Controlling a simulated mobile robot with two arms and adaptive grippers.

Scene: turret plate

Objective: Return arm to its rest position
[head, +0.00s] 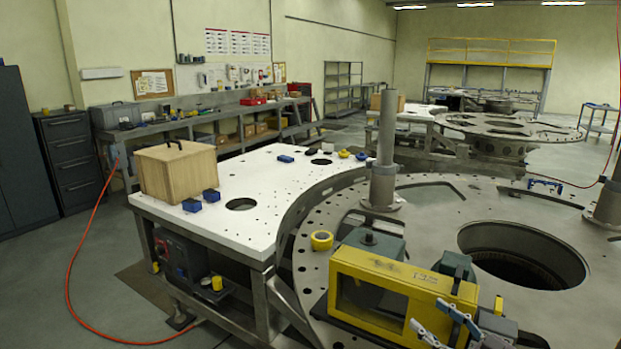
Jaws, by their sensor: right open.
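My right gripper (427,313) shows at the bottom right of the head view. Its two light blue-grey fingers are spread apart, with nothing seen between them. The fingers appear in front of the lower right part of a yellow box-shaped frame (428,280) on the round metal turret plate (440,202). I cannot tell whether they touch it. The rest of my right arm is mostly cut off by the picture's bottom edge. My left gripper is not in view.
A metal post (383,165) stands on the plate, with a yellow tape roll (321,240) nearby. Left of it, a white worktable (270,190) carries a wooden box (176,170) and small blue parts. A large round opening (522,252) lies at right. An orange hose (76,250) crosses the floor.

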